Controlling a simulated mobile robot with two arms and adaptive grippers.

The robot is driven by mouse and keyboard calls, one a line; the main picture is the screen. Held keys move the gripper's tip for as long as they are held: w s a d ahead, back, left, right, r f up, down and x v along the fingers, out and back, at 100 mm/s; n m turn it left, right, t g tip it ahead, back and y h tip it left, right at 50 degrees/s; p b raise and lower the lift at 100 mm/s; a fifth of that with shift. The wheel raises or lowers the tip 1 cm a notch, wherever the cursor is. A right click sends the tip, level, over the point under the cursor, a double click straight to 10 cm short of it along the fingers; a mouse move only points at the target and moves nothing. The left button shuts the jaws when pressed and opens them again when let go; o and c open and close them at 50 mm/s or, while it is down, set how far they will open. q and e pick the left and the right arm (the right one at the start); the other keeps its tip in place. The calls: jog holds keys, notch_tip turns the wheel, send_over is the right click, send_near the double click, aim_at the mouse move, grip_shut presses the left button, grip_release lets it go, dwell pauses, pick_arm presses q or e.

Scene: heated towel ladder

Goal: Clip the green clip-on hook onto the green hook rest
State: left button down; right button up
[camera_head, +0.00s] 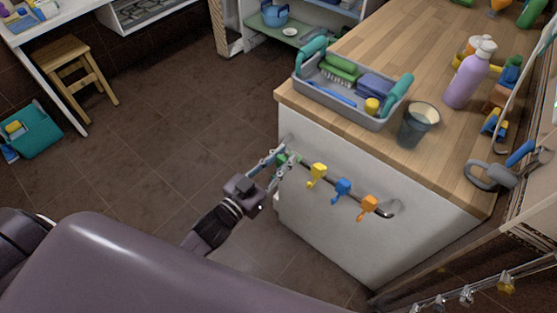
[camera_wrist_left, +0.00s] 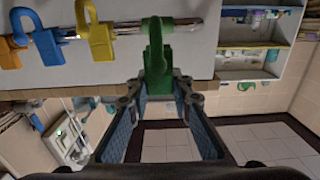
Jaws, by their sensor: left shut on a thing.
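The green clip-on hook (camera_head: 287,159) is at the left end of the metal rail (camera_head: 327,183) on the white counter side. In the left wrist view the green hook (camera_wrist_left: 156,55) hangs upright, its upper part overlapping the rail (camera_wrist_left: 190,25). I cannot tell whether it encircles the rail. My left gripper (camera_head: 277,166) is shut on its lower part; the fingertips also show in the left wrist view (camera_wrist_left: 158,88). The fingers partly hide the hook in the head view. My right gripper is not in view.
Yellow (camera_head: 317,174), blue (camera_head: 342,188) and orange hooks (camera_head: 368,206) hang along the rail, right of the green one. Above, a grey caddy (camera_head: 345,104), a cup (camera_head: 417,126) and a purple bottle (camera_head: 468,75) stand on the wooden counter. Open floor lies left of my gripper.

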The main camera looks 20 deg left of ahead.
pick_arm(q)
jog(key=shift+x, duration=2.7)
jog(key=shift+f+b, duration=0.95)
jog(key=shift+f, duration=0.5)
jog(key=c, duration=1.7)
grip_release()
jog(key=shift+o, duration=0.2)
jog(key=shift+s, duration=0.1)
